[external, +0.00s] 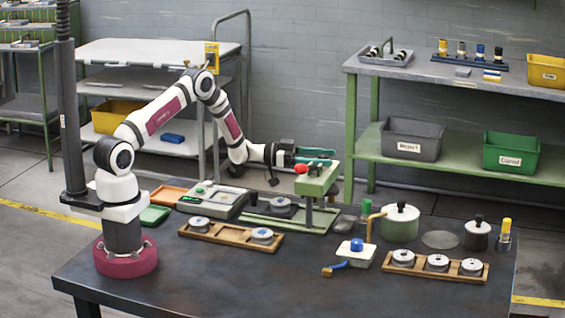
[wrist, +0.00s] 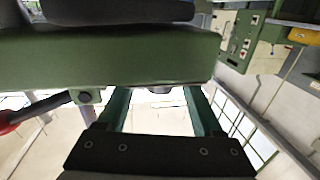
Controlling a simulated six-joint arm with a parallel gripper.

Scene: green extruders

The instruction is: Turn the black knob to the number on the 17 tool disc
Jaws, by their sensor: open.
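My gripper (external: 318,157) is open and empty, with its teal fingers apart beside the top of the green press (external: 316,180). In the wrist view its fingers (wrist: 160,100) reach toward the underside of a large green block (wrist: 120,60). Round silver discs sit in a wooden tray (external: 230,236) at the centre left and in another wooden tray (external: 434,265) at the front right. Their numbers are too small to read, so I cannot tell which is 17. Black knobs show on the green pot (external: 399,225) and on the dark pot (external: 477,237); no numbered dial is readable.
The press has a red-ended handle (external: 301,169), which also shows in the wrist view (wrist: 8,124). A grey box (external: 214,203) lies behind the left tray. A white block with a blue knob (external: 356,245) stands right of centre. The table's front left is clear.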

